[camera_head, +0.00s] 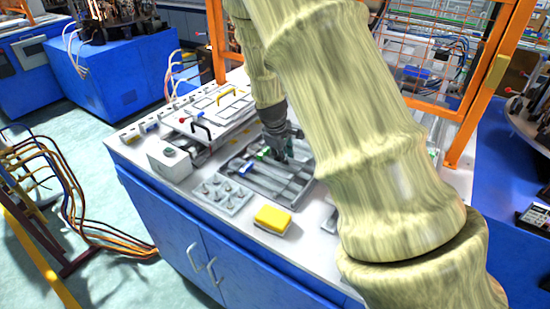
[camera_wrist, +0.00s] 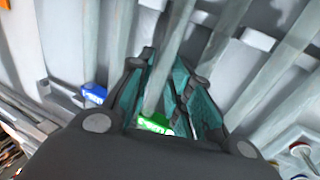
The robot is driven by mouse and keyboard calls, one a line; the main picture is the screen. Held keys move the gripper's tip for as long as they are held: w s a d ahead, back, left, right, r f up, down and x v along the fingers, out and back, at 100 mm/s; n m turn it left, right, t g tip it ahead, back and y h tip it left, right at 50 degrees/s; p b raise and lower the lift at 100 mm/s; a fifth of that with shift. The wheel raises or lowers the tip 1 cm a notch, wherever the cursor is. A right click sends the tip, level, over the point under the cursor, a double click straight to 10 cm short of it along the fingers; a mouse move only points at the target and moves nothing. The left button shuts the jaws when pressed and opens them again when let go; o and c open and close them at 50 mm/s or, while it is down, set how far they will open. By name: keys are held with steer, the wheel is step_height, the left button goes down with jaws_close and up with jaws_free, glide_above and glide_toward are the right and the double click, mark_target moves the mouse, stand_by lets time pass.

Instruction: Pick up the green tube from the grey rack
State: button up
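The green tube is a long grey tube with a bright green labelled end (camera_wrist: 155,123). In the wrist view it runs between my gripper's teal-padded fingers (camera_wrist: 168,75), with pads close on both sides. I cannot tell whether they press on it. In the head view my gripper (camera_head: 283,150) points down over the grey rack (camera_head: 255,188), and a small green spot (camera_head: 263,153) shows just left of it. Whether the tube rests in the rack or is lifted is not clear.
Other grey tubes lie alongside, one with a blue end (camera_wrist: 94,94). A grey tray with small round pieces (camera_head: 222,195) and a yellow block (camera_head: 272,219) stand near the front edge. A white box (camera_head: 169,164) is at left. Orange mesh fencing (camera_head: 450,60) stands behind.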

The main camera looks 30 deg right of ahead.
steer(key=shift+c, duration=0.5)
jaws_close()
steer(key=shift+r, duration=0.15)
